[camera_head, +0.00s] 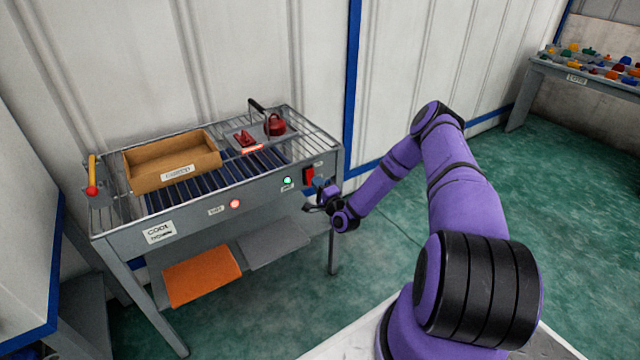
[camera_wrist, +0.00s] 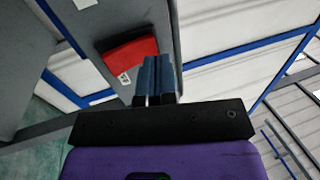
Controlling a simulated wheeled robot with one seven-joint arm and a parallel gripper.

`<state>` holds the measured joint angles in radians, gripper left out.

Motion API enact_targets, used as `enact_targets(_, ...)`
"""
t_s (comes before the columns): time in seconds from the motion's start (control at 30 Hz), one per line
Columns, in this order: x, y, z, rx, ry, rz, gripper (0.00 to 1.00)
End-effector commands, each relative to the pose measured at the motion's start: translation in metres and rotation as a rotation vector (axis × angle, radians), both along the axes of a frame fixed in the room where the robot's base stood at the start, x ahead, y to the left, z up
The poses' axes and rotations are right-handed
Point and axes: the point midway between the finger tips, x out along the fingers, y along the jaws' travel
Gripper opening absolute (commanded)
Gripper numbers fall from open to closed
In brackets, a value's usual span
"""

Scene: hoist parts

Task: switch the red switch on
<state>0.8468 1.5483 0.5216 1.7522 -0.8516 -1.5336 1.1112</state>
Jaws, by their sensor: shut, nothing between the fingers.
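The red switch (camera_head: 308,175) is on the front face of the grey roller table, near its right end. In the wrist view the red switch (camera_wrist: 131,54) shows as a red rocker with a small white label on it, set in the grey panel. My gripper (camera_head: 318,200) is just below and to the right of the switch in the head view. In the wrist view its blue fingers (camera_wrist: 156,76) are pressed together and empty, right beside the switch. I cannot tell whether they touch it.
The table's front (camera_head: 190,222) also bears a red-lit button (camera_head: 235,204) and a green-lit button (camera_head: 287,181). On top are a wooden box (camera_head: 172,161) and red parts (camera_head: 274,124). Green floor is free to the right.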

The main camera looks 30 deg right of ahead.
Motion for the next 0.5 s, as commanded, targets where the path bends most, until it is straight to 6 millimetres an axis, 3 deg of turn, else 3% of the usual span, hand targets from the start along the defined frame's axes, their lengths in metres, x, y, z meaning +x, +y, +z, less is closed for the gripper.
enact_targets(0.5, -0.069, -0.002, -0.001, 0.000, 0.002, -0.002, 0.00)
